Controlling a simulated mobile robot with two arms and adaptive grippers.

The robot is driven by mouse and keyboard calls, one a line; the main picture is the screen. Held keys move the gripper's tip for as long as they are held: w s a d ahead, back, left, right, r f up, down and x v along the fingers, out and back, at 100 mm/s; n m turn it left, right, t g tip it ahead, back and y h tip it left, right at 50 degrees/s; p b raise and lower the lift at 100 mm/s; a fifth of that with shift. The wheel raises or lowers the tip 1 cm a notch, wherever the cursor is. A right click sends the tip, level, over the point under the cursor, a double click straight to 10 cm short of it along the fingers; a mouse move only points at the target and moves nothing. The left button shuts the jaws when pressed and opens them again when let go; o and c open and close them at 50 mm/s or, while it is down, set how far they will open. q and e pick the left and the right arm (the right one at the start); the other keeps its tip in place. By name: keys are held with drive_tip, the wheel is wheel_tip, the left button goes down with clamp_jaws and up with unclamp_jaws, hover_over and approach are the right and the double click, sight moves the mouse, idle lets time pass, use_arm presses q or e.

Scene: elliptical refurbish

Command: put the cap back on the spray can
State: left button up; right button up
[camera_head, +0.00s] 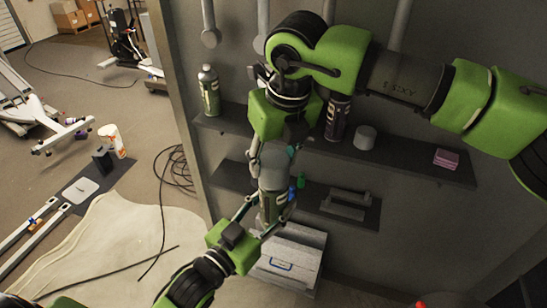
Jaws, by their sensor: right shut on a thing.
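A spray can (272,208) with a dark label band stands roughly upright in mid-air in front of the shelves. My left gripper (268,212) comes from below, with its fingers on both sides of the can, and looks shut on it. My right gripper (272,153) is directly above the can, pointing down. It is shut on a grey piece (272,165) that looks like the cap, at the top of the can. The fingers partly hide this piece. I cannot tell whether the cap is seated or just touching.
The upper shelf (415,162) holds a green-labelled can (209,90), a dark can (337,118), a grey cylinder (365,137) and pink blocks (446,158). A lower shelf (360,212) and white box (290,262) are close below. Cables (172,180) lie on the floor.

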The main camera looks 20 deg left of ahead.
drive_tip(key=shift+f, duration=0.4)
idle(0.5)
drive_tip(key=o, duration=1.8)
drive_tip(key=shift+o, duration=0.2)
drive_tip(key=shift+r, duration=0.1)
drive_tip(key=shift+v, duration=3.4)
